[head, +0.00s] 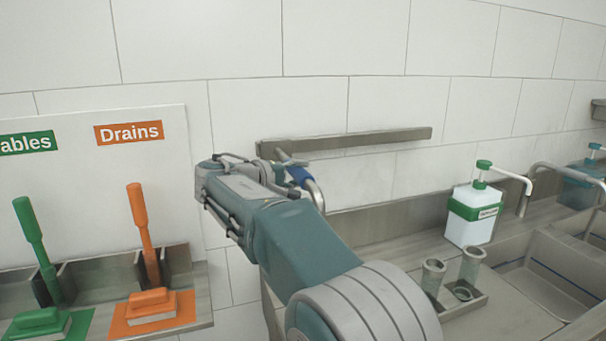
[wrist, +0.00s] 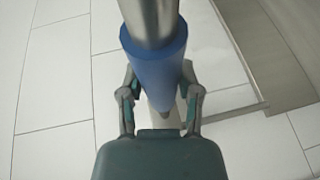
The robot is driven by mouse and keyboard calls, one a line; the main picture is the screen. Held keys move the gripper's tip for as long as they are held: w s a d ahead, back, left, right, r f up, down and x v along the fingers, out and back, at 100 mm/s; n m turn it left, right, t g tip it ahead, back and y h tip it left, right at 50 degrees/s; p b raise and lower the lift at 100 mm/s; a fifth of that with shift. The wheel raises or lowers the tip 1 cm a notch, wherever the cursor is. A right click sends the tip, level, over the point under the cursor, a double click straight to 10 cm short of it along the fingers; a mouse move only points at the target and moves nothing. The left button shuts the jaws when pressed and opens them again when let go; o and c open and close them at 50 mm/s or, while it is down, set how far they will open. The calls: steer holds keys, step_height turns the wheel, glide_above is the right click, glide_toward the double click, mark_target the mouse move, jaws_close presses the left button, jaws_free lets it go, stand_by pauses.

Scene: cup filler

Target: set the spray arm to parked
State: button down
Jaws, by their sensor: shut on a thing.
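The spray arm (head: 314,191) is a metal tube with a blue grip, in front of the tiled wall in the head view. Its blue grip (head: 300,176) is partly hidden by my gripper (head: 282,169). In the wrist view the blue grip (wrist: 155,60) runs down between the two fingers of my gripper (wrist: 161,105), with the metal tube (wrist: 150,18) above it. My gripper is shut on the blue grip. The lower end of the grip is partly hidden behind my gripper's body.
A metal rail (head: 370,138) runs along the wall behind my gripper. At the right are a soap bottle (head: 470,222), a sink (head: 545,280) and a small tray with metal cups (head: 470,265). At the left, a shelf holds a green brush (head: 38,250) and an orange brush (head: 146,240).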

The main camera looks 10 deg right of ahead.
steer(key=shift+c, duration=1.5)
jaws_free()
steer(key=shift+a+f, duration=0.1)
steer(key=shift+f, duration=0.2)
steer(key=shift+a+r, duration=0.1)
steer(key=shift+a, duration=0.1)
steer(key=shift+s+a+r, duration=0.15)
steer(key=shift+s+a, duration=0.05)
steer(key=shift+a, duration=0.05)
steer(key=v, duration=1.1)
steer(key=shift+a, duration=0.3)
